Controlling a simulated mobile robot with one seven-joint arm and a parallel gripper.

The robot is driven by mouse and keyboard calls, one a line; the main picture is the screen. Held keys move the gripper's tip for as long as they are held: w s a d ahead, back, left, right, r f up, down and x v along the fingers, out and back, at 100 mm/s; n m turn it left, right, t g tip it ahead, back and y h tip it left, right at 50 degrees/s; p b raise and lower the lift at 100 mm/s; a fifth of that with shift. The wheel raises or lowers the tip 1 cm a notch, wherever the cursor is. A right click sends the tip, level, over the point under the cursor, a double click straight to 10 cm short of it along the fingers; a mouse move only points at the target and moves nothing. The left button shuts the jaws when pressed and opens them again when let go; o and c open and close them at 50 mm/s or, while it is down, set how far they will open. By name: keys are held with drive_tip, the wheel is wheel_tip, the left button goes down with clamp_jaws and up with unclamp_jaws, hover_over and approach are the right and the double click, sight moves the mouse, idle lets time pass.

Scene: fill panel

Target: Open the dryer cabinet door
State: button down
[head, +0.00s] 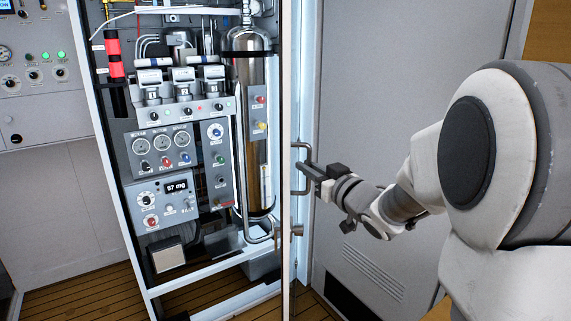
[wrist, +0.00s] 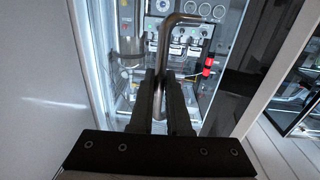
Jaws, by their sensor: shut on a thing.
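The dryer cabinet (head: 125,200) stands in the middle of the head view with its inside in plain sight. Its door (head: 288,120) is swung open and shows nearly edge-on at the cabinet's right side. The door's bar handle (head: 302,147) sticks out to the right of it. My gripper (head: 310,171) reaches in from the right and is shut on this handle. In the wrist view, the handle (wrist: 165,45) passes between the two fingers of my gripper (wrist: 161,78). Behind it, cabinet parts show through the door's glass.
Inside the cabinet are a tall metal cylinder (head: 252,150), gauges (head: 163,142) and a numeric display (head: 177,186). A grey wall panel (head: 385,120) is to the right, behind my arm. A control panel (head: 40,75) is at the left. Plank floor (head: 75,293) is in front.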

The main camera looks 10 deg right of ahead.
drive_tip(key=d+n+g+y+p, duration=0.2)
drive_tip(key=d+p, duration=0.4)
drive_tip(key=d, duration=1.6)
drive_tip(key=shift+s+n+y, duration=0.3)
drive_tip(key=shift+n+y, duration=0.2)
drive_tip(key=shift+y, duration=0.6)
drive_tip(key=shift+r, duration=0.1)
drive_tip(key=c, duration=0.9)
unclamp_jaws()
drive_tip(key=shift+d, duration=0.1)
drive_tip(key=v, duration=1.7)
drive_tip(key=shift+s+d+r, duration=0.1)
drive_tip(key=shift+s+r, duration=0.05)
